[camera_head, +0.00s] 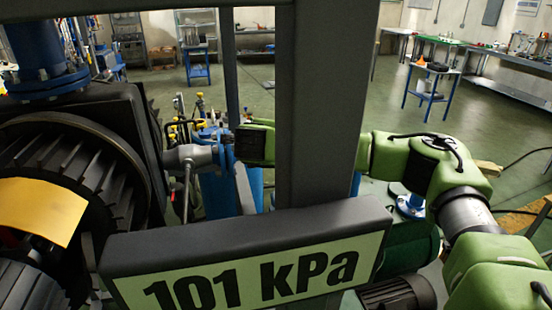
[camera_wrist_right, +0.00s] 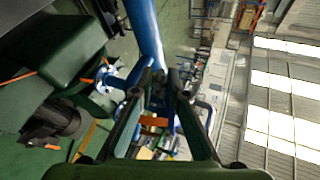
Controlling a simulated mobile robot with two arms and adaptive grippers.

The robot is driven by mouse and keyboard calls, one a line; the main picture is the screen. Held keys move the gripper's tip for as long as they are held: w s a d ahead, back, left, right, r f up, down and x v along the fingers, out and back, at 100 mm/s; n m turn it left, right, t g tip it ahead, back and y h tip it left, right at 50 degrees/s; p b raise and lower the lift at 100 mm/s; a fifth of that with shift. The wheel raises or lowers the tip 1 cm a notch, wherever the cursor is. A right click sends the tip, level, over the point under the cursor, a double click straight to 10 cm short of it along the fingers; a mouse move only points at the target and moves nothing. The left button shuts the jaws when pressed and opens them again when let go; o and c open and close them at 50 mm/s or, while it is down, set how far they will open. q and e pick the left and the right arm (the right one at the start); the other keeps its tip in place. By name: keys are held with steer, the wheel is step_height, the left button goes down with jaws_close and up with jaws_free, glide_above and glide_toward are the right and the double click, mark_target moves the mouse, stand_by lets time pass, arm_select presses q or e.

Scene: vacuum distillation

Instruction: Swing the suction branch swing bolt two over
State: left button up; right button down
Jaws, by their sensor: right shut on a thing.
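In the head view my right arm comes in from the right and passes behind a grey post. My right gripper (camera_head: 233,146) is at the blue flanged branch (camera_head: 213,147), on its right side. A grey pipe (camera_head: 187,156) joins this branch from the left. In the right wrist view my right gripper (camera_wrist_right: 163,82) has its fingers close together on a small dark part at the blue pipe (camera_wrist_right: 145,35). The part looks like the swing bolt, but the fingers hide most of it. My left gripper is in neither view.
The grey post (camera_head: 312,110) and the sign reading 101 kPa (camera_head: 245,262) stand in front of my right arm. A black finned machine (camera_head: 75,170) fills the left. A blue-legged table (camera_head: 432,85) and a long bench (camera_head: 500,75) stand far back, with open floor before them.

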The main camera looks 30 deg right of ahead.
arm_select(q)
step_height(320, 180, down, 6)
steer(key=b, duration=0.5)
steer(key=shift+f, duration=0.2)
arm_select(e)
steer(key=shift+s+d+r+m+y, duration=0.1)
steer(key=shift+d+r+m+y, duration=0.2)
steer(key=shift+r+m+y, duration=0.45)
steer(key=shift+f+y, duration=0.15)
steer(key=shift+y, duration=0.1)
steer(key=c, duration=2.2)
jaws_free()
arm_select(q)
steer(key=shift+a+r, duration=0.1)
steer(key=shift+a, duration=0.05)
